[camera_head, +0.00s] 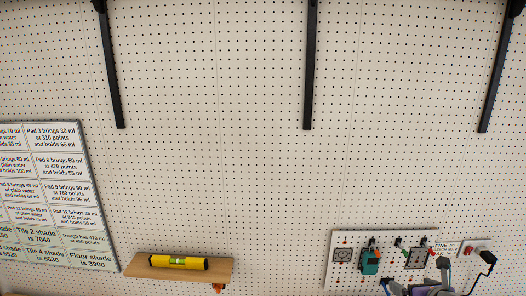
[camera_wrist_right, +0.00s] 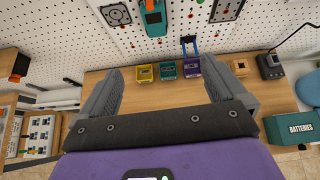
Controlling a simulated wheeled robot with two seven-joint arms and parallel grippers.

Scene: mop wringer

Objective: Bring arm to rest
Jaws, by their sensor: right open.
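My right gripper (camera_head: 418,287) shows at the bottom right edge of the head view, in front of the lower part of a small tool panel (camera_head: 334,265). Only its top part is in the picture. In the right wrist view my right gripper (camera_wrist_right: 164,65) has its two grey fingers wide apart, with nothing between them. Beyond the fingers lie a wooden bench top (camera_wrist_right: 150,105) and small yellow (camera_wrist_right: 144,73), teal (camera_wrist_right: 168,70) and purple (camera_wrist_right: 193,66) bins. My left gripper is in neither view.
A pegboard wall (camera_head: 220,180) fills the head view, with black brackets (camera_head: 309,70) at the top. A wooden shelf (camera_head: 137,265) holds a yellow level (camera_head: 178,262). A sign board (camera_head: 84,200) hangs at left. A green batteries box (camera_wrist_right: 295,130) stands at right in the wrist view.

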